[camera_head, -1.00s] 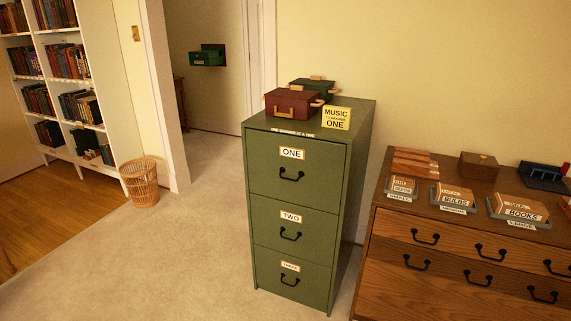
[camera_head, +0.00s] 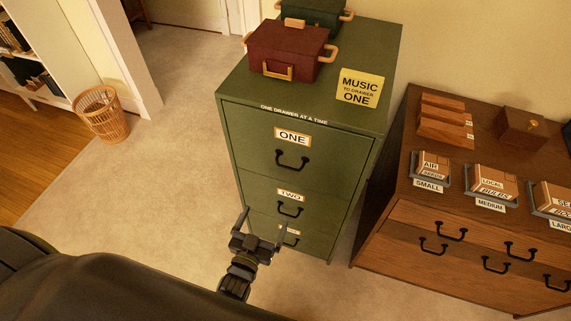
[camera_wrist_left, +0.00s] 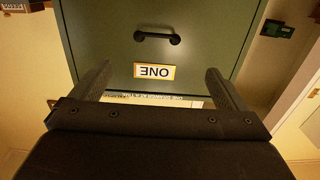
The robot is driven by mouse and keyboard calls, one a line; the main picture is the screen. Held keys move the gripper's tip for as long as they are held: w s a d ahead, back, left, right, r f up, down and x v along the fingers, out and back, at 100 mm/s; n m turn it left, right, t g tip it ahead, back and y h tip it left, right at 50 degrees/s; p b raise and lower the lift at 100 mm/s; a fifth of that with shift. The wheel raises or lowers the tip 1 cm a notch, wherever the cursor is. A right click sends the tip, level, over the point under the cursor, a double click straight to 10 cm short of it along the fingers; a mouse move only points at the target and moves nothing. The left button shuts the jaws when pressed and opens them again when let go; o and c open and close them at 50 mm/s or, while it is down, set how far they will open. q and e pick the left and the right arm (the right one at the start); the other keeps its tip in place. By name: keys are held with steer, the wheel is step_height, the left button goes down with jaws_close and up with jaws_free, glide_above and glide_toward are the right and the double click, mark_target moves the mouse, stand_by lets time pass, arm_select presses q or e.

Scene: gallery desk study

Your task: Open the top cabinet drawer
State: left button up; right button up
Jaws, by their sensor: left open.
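The green filing cabinet (camera_head: 228,135) stands upright with its three drawers closed. Its top drawer (camera_head: 245,128) carries a label reading ONE (camera_head: 293,137) and a black bow handle (camera_head: 292,161). My left gripper (camera_head: 264,217) is open and empty in front of the cabinet. In the head view it overlaps the lower drawers, below the top handle. The left wrist view shows the top drawer upside down, with its handle (camera_wrist_left: 158,38) beyond the spread fingers (camera_wrist_left: 155,80) and not between them. My right gripper is not in view.
A maroon box (camera_head: 287,52), a green box (camera_head: 312,12) and a yellow sign (camera_head: 359,88) stand on the cabinet. A wooden chest (camera_head: 400,215) stands to the right. A wicker basket (camera_head: 101,114) is at the left. Carpet in front is partly clear.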

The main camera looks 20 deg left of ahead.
arm_select(q)
steer(key=w+d+b, duration=0.1)
steer(key=w+b, duration=1)
steer(key=w, duration=0.6)
steer(key=shift+w+r, duration=0.2)
steer(key=shift+r, duration=0.1)
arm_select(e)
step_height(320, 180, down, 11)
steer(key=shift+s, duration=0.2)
arm_select(q)
steer(key=c, duration=1.2)
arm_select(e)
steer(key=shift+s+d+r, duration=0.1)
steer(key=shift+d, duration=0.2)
